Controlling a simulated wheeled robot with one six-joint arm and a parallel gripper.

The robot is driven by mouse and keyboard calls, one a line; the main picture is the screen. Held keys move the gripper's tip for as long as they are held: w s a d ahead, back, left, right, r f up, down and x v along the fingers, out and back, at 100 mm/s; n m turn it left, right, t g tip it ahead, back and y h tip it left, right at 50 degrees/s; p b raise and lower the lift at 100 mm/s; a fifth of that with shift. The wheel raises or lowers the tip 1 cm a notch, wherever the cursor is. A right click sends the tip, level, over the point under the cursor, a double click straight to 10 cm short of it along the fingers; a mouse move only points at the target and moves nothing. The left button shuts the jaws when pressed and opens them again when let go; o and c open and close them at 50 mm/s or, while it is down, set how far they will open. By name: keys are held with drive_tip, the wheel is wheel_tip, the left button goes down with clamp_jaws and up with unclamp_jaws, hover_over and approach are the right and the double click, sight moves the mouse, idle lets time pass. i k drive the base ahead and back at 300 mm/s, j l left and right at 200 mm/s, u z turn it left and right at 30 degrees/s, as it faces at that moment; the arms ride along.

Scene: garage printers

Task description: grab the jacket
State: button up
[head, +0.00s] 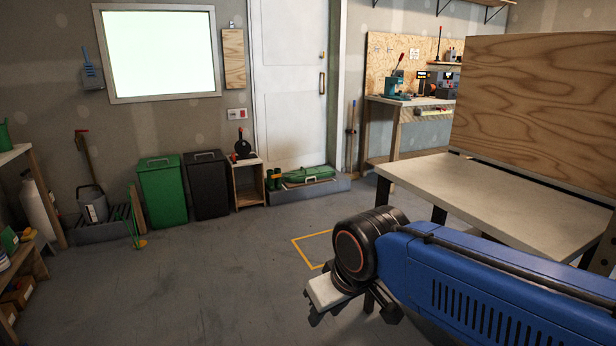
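I see no jacket in the head view. My gripper (352,314) hangs low at the end of my blue arm, at the lower middle right, in front of the workbench. Its two dark fingers show apart, with floor visible between them, and nothing shows in its grasp. Its lower parts are small and dark.
A workbench (497,205) with an upright wooden panel (540,105) stands at right. Along the back wall are a green bin (163,190), a black bin (207,183), a small shelf (249,187) and a white door (289,80). The middle floor (220,270) is clear.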

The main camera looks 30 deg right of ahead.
sight(298, 176)
drive_tip(key=z, duration=0.15)
drive_tip(key=i, duration=3.1)
drive_tip(key=i+z, duration=0.25)
drive_tip(key=i, duration=0.5)
drive_tip(key=i+j+z, duration=0.1)
drive_tip(key=i+z, duration=0.15)
drive_tip(key=i, duration=0.45)
drive_tip(key=i+l+z, duration=0.1)
drive_tip(key=z, duration=0.3)
drive_tip(key=i+z, duration=0.55)
drive_tip(key=z, duration=0.3)
drive_tip(key=i+j+z, duration=0.15)
drive_tip(key=z, duration=0.25)
drive_tip(key=i+l+z, duration=0.15)
drive_tip(key=i+z, duration=0.55)
drive_tip(key=i, duration=0.2)
drive_tip(key=i+z, duration=0.35)
drive_tip(key=i, duration=0.15)
drive_tip(key=i+l+u, duration=0.1)
drive_tip(key=i+u, duration=0.25)
drive_tip(key=i+l+u, duration=0.2)
drive_tip(key=i+u, duration=0.15)
drive_tip(key=i, duration=0.25)
drive_tip(key=u, duration=1.85)
